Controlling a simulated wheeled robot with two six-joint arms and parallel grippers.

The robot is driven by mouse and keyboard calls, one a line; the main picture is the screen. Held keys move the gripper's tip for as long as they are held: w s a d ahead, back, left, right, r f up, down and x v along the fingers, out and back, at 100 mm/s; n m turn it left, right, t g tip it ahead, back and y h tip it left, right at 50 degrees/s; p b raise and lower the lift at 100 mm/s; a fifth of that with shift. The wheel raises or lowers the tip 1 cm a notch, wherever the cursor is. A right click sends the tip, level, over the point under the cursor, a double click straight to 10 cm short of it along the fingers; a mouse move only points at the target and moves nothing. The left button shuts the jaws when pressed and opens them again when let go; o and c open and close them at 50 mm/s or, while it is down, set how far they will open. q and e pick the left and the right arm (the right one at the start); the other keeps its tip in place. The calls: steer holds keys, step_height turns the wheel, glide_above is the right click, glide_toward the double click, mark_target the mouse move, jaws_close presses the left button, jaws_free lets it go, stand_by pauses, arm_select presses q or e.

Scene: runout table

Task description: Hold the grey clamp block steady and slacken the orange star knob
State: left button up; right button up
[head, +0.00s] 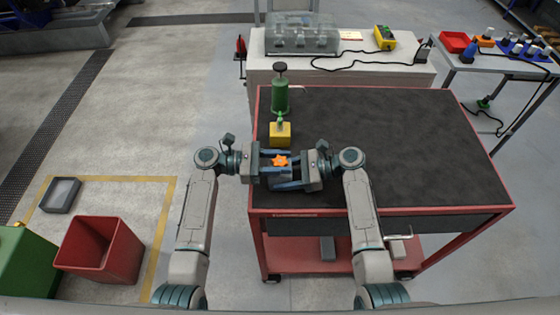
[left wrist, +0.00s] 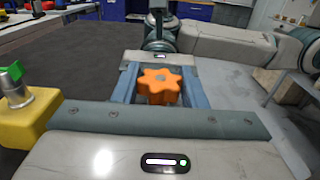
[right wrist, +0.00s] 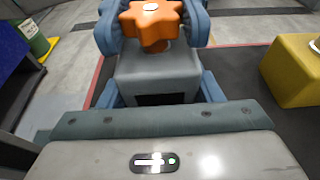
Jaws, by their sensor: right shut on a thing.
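The orange star knob (head: 280,160) sits on top of the grey clamp block (right wrist: 158,72) at the table's left front part. My right gripper (head: 290,172) is shut on the grey block, one finger on each side, below the knob. My left gripper (head: 272,167) comes from the opposite side. Its fingers stand on both sides of the knob, which also shows in the left wrist view (left wrist: 158,86), and look slightly apart from it. The block is mostly hidden by fingers in the head and left wrist views.
A yellow block (head: 280,133) and a green cylinder (head: 280,95) with a black knob stand just behind the grippers on the red-edged table (head: 400,140). The table's dark top is clear to the right. A red bin (head: 100,250) stands on the floor at left.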

arm_select(q)
steer(key=shift+c, duration=1.4)
steer(key=shift+n+t, duration=0.4)
steer(key=shift+t, duration=0.2)
steer(key=n+t, duration=0.2)
steer(key=t, duration=0.1)
steer(key=shift+f+t+y, duration=0.1)
steer(key=shift+t+y, duration=0.2)
steer(key=shift+t, duration=0.1)
steer(key=shift+n+t+y, duration=0.9)
steer(key=shift+n+t, duration=0.7)
steer(key=shift+t, duration=0.7)
steer(key=o, duration=1)
steer(key=shift+c, duration=0.2)
